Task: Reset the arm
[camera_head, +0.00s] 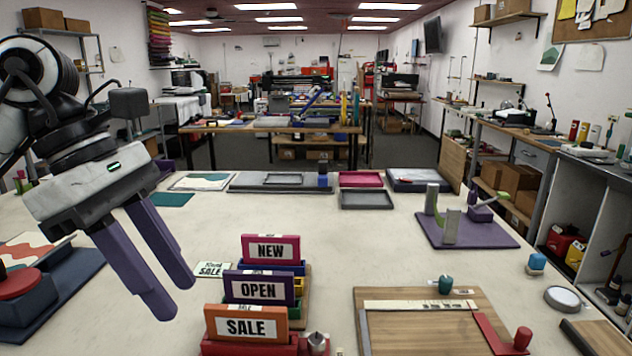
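My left gripper (166,296) hangs in the air at the left of the view, above the pale worktable (330,222). Its two purple fingers are apart with nothing between them. It is left of the stacked sign blocks and touches nothing that I can see. My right arm and gripper do not show.
Blocks marked NEW (270,248), OPEN (259,287) and SALE (246,322) stand at the front middle. A wooden board (430,335) with a red-handled arm lies to the right. A purple base (465,234) with green posts stands behind it. The table's middle is clear.

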